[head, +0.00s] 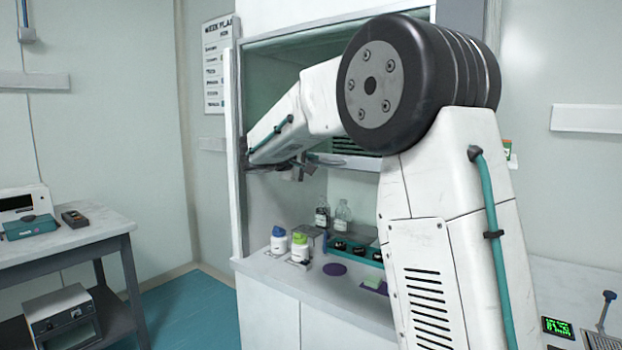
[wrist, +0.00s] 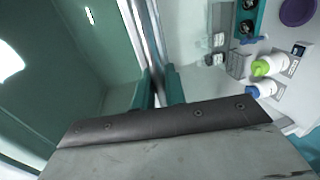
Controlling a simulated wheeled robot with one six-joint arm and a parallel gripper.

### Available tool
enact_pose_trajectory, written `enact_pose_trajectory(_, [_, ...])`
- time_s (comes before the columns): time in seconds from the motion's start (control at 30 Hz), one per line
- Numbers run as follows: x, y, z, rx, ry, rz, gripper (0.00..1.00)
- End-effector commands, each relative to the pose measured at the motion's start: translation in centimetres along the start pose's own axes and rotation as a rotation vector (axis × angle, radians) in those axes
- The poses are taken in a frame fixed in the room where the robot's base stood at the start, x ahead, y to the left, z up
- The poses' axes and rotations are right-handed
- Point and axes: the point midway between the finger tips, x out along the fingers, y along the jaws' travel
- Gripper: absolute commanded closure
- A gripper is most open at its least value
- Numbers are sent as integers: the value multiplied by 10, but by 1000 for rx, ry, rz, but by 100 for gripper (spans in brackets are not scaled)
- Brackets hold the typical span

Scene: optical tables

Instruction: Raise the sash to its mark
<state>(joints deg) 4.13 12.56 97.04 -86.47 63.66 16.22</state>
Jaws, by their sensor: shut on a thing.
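The fume hood's sash is a greenish glass pane with a pale bottom rail (head: 347,162), which stands well above the worktop in the head view. In the wrist view the glass pane (wrist: 75,60) fills the left side and its rail (wrist: 146,35) runs up from between my fingers. My gripper (head: 297,168) is at the left part of the rail, partly hidden by my arm in the head view. In the wrist view its teal fingers (wrist: 160,88) are shut on the rail. I cannot make out the sash's mark.
Inside the hood stand white bottles with blue (head: 278,240) and green (head: 300,246) caps, glass bottles (head: 342,216), a teal rack (head: 353,250) and a purple disc (head: 335,269). A side bench (head: 95,232) stands left. Floor between bench and hood is clear.

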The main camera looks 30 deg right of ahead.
Motion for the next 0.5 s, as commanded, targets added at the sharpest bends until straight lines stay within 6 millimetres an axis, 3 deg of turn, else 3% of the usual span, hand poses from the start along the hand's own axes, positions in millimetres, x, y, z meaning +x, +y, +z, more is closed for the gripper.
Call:
enact_pose_trajectory(0.47, [-2,7,0,0,2,1,100])
enact_pose_trajectory(0.5, [-2,7,0,0,2,1,83])
